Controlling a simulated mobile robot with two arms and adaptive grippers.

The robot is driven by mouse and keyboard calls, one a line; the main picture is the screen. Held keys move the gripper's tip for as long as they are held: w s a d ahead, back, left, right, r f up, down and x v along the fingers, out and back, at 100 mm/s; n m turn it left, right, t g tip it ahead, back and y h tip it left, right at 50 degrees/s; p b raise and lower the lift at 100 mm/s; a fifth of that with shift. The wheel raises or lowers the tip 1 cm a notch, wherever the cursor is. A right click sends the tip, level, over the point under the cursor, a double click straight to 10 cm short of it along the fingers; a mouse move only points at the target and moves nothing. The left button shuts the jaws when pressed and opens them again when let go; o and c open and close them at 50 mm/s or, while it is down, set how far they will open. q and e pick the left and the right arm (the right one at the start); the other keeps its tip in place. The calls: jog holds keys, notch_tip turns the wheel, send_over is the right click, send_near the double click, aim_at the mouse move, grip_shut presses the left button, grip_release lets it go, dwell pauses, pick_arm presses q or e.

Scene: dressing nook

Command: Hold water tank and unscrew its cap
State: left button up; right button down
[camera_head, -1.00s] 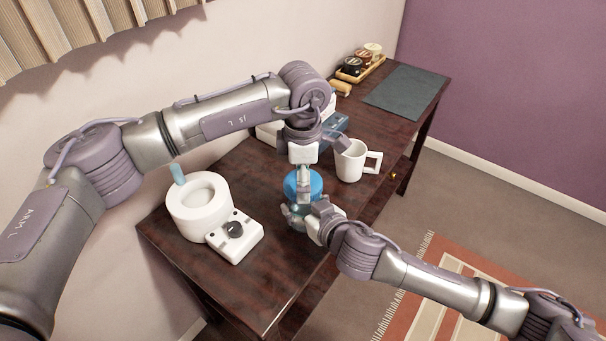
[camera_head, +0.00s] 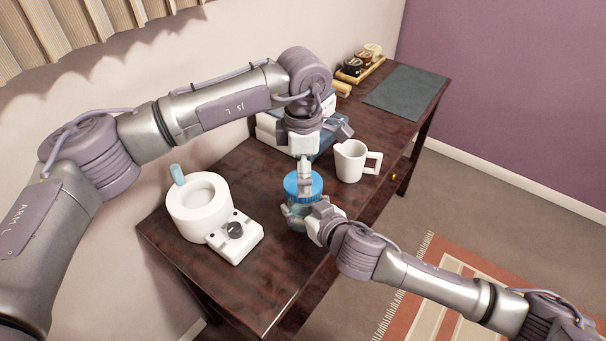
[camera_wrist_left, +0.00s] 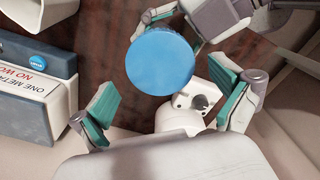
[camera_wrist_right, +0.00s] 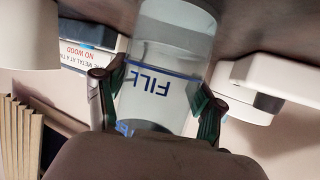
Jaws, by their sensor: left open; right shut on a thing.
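The water tank (camera_wrist_right: 165,80) is a clear cylinder with a blue line and the word FILL. My right gripper (camera_wrist_right: 160,105) is shut on its side; the head view shows this grip (camera_head: 306,212) low on the tank at the table's front. The blue cap (camera_wrist_left: 160,62) is round and sits on top of the tank, also visible in the head view (camera_head: 296,187). My left gripper (camera_wrist_left: 172,100) is open above the cap, with its green-padded fingers spread wide. In the left wrist view the cap appears beyond the fingertips, and I see no finger contact.
A white device with a round basin (camera_head: 188,212) and a dial stands left of the tank. A white mug (camera_head: 350,160) is close by on the right. A wooden tray with jars (camera_head: 352,72) and a dark mat (camera_head: 406,90) are farther back.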

pick_arm(q)
notch_tip(320, 180, up, 2)
notch_tip(320, 180, up, 3)
jog(key=m, duration=0.3)
jog(key=shift+r, duration=0.15)
jog(key=shift+f, duration=3.9)
jog(key=c, duration=1.1)
jog(key=n, duration=0.3)
pick_arm(e)
jog(key=shift+a, duration=0.1)
pick_arm(q)
jog(key=o, duration=1.1)
jog(key=shift+w, duration=0.1)
jog(key=shift+r, duration=0.1)
